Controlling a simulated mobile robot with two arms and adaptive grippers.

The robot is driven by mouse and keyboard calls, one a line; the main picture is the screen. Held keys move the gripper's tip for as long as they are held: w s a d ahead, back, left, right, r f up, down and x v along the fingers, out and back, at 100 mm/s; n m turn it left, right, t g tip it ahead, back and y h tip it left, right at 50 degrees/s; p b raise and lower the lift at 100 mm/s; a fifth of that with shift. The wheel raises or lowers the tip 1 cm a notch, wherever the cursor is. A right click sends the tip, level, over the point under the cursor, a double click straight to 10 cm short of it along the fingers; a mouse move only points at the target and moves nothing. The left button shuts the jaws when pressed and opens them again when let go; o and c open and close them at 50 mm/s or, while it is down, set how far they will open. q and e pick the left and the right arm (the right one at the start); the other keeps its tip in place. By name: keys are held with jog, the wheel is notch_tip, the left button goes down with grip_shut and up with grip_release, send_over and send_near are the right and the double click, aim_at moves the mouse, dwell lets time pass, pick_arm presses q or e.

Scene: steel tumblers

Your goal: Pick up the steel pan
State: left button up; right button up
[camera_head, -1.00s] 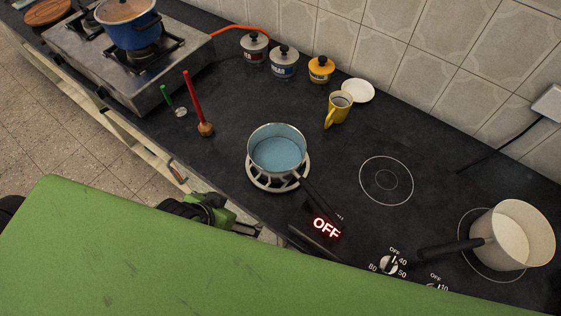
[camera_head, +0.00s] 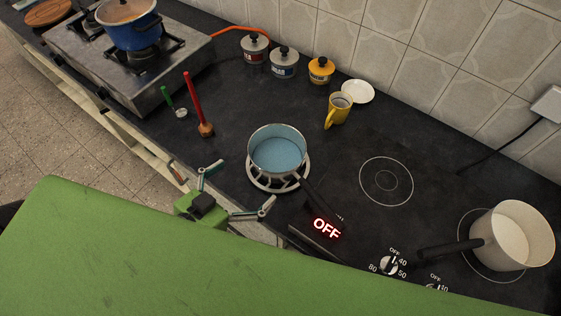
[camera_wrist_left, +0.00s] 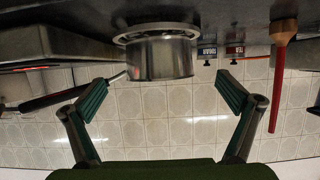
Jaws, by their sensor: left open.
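The steel pan (camera_head: 277,151), blue inside with a dark handle, sits upright on a round white trivet (camera_head: 250,178) on the dark counter. Its handle points toward the lower right in the head view. My left gripper (camera_head: 241,187) is open and empty at the counter's front edge, apart from the pan, with its fingers spread toward it. In the left wrist view, which is upside down, the pan's steel side (camera_wrist_left: 160,58) shows beyond and between the open fingers (camera_wrist_left: 162,88). My right gripper is not in view.
A cream pan (camera_head: 520,232) stands on the right hob. A yellow mug (camera_head: 338,112), white saucer (camera_head: 358,91) and several lidded jars stand behind. A blue pot (camera_head: 132,30) sits on the gas stove.

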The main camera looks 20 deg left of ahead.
aim_at(275, 162)
pick_arm(q)
jog(key=x, duration=0.7)
jog(key=shift+w+d+p, duration=0.15)
jog(key=shift+w+p, duration=0.1)
jog(key=shift+p, duration=0.15)
jog(key=shift+p+x, duration=0.65)
jog(key=shift+x, duration=2.05)
jog(key=shift+s, duration=0.15)
jog(key=c, duration=1.4)
jog(key=shift+c, duration=0.2)
